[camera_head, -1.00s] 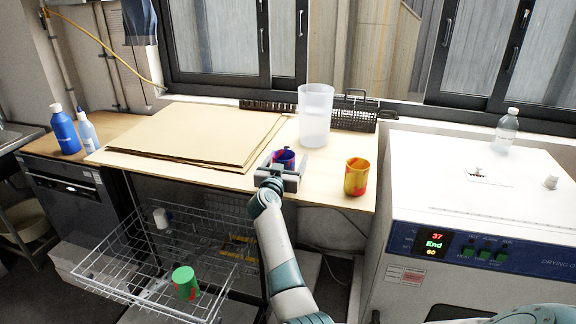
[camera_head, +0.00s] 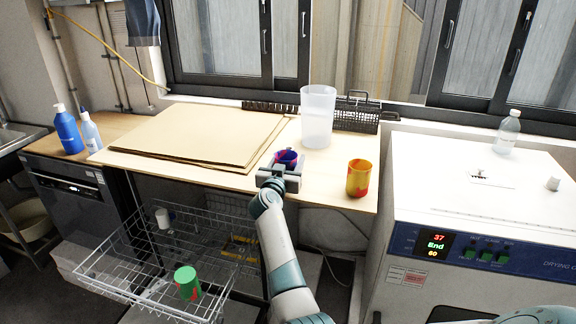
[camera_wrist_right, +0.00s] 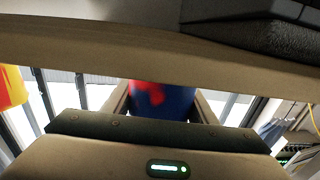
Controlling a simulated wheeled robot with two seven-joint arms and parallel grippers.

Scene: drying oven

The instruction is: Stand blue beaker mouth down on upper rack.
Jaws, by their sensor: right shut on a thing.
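The blue beaker (camera_head: 287,157), with red patches, is upright, its open mouth facing up, over the front part of the wooden table. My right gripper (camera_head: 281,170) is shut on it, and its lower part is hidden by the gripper. I cannot tell whether its base touches the table. In the right wrist view the beaker (camera_wrist_right: 163,99) sits between the two fingers (camera_wrist_right: 163,104). The upper rack (camera_head: 150,268) is a pulled-out white wire basket below the table at left. A green beaker (camera_head: 186,279) stands in its front right part. My left gripper is not in view.
A yellow-red beaker (camera_head: 358,178) and a tall translucent beaker (camera_head: 318,117) stand on the table (camera_head: 325,181). Cardboard sheets (camera_head: 195,135) cover its left part. A small white cup (camera_head: 162,217) is in the rack's rear. The drying oven (camera_head: 480,200) stands at right.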

